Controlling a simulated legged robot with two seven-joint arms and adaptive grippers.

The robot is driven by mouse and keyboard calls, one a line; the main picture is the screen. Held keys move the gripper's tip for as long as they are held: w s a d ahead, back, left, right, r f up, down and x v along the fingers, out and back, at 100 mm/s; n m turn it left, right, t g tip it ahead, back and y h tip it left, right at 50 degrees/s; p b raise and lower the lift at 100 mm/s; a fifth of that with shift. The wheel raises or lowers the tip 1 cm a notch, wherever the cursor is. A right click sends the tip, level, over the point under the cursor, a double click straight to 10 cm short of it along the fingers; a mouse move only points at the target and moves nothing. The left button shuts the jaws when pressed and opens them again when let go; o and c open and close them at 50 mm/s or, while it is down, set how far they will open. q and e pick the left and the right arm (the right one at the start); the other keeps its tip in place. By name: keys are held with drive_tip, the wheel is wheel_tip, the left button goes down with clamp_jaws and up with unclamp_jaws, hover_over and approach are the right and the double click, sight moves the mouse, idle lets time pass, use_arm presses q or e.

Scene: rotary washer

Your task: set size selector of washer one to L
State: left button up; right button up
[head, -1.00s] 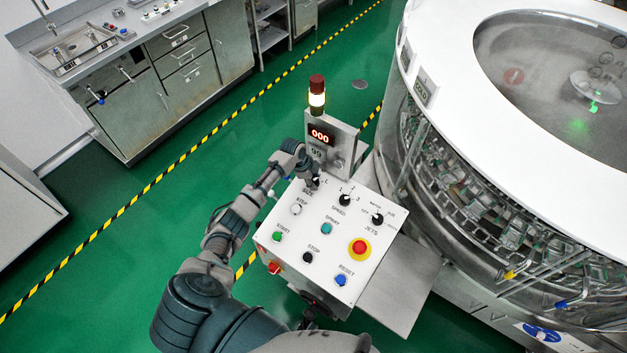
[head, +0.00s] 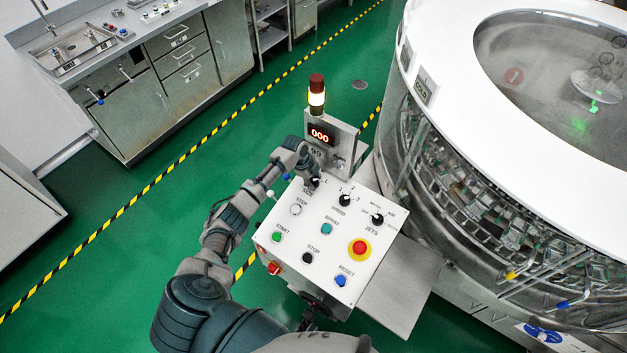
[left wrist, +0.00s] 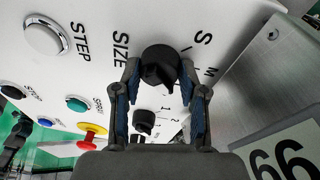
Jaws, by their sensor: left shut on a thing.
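The size selector is a black round knob (left wrist: 160,66) on the white sloped panel of the control box (head: 290,240). It sits beside the word SIZE, with S and M marks showing in the left wrist view. The L mark is hidden there, and I cannot tell which mark the knob points to. My left gripper (left wrist: 159,78) is shut on the knob, one finger on each side. In the head view my left gripper (head: 314,176) reaches over the top left corner of the panel and partly hides the knob. My right gripper is out of view.
The speed knob (head: 345,200), jets knob (head: 377,219) and red emergency stop (head: 360,248) are on the same panel. A display post (head: 330,140) reading 000 rises right behind my gripper. The large round washer (head: 450,180) stands to the right.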

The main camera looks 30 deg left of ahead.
use_arm(q)
drive_tip(key=o, duration=1.1)
drive_tip(key=shift+a, duration=0.1)
drive_tip(key=shift+o, duration=0.2)
drive_tip(key=shift+f, duration=0.1)
drive_tip(key=v, duration=1.2)
drive_tip(key=shift+a, duration=0.15)
drive_tip(key=shift+f, duration=0.2)
